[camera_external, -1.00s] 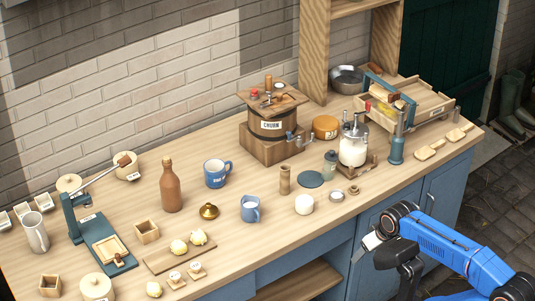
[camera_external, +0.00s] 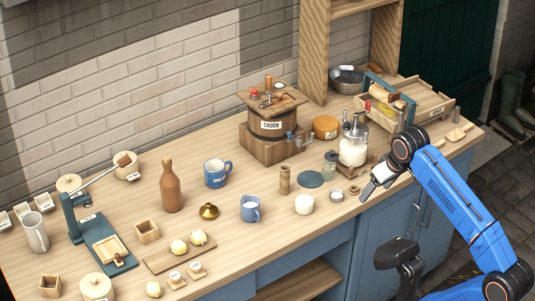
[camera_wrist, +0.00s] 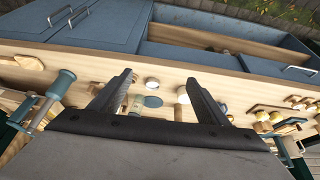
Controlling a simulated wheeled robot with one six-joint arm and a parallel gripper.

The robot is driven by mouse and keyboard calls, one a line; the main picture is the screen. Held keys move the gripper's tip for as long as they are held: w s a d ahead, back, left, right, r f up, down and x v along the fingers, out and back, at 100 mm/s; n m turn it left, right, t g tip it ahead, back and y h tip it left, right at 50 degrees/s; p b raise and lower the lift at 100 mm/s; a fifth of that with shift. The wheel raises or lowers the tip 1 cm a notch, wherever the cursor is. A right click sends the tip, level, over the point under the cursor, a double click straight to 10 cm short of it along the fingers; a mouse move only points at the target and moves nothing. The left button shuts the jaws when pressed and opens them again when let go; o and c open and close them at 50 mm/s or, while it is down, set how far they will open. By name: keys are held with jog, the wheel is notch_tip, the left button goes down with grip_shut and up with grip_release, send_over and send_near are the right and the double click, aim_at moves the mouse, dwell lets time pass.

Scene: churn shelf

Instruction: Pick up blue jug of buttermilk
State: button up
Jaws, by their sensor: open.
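The blue jug (camera_external: 250,209), small and open-topped with pale contents, stands upright on the wooden counter in the external view, near the front edge and left of the white round. I cannot make it out surely in the wrist view. My gripper (camera_external: 372,187) is open and empty over the counter's front edge, well to the right of the jug. The wrist view shows its two dark fingers (camera_wrist: 160,78) spread apart with nothing between them but the counter beyond.
A white round (camera_external: 304,204), a wooden cylinder (camera_external: 285,180) and a glass jar of white liquid (camera_external: 353,150) stand between or near jug and gripper. A blue mug (camera_external: 217,173), a brass dome (camera_external: 209,211) and a brown bottle (camera_external: 171,188) are left of or behind the jug.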

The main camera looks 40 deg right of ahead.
notch_tip(320, 180, up, 9)
jog(key=n+g, duration=0.5)
jog(key=n, duration=2.2)
send_over(250, 210)
jog(key=w+d, duration=0.1)
jog(key=w, duration=0.2)
jog(key=f, duration=1.7)
jog(key=shift+d+f, duration=0.25)
jog(key=shift+f, duration=0.1)
jog(key=shift+s+f, duration=0.15)
jog(key=shift+f, duration=0.75)
jog(key=shift+s+f, duration=0.2)
jog(key=shift+f, duration=0.7)
jog(key=shift+s+f, duration=0.15)
jog(key=shift+f, duration=0.75)
jog(key=shift+c, duration=0.2)
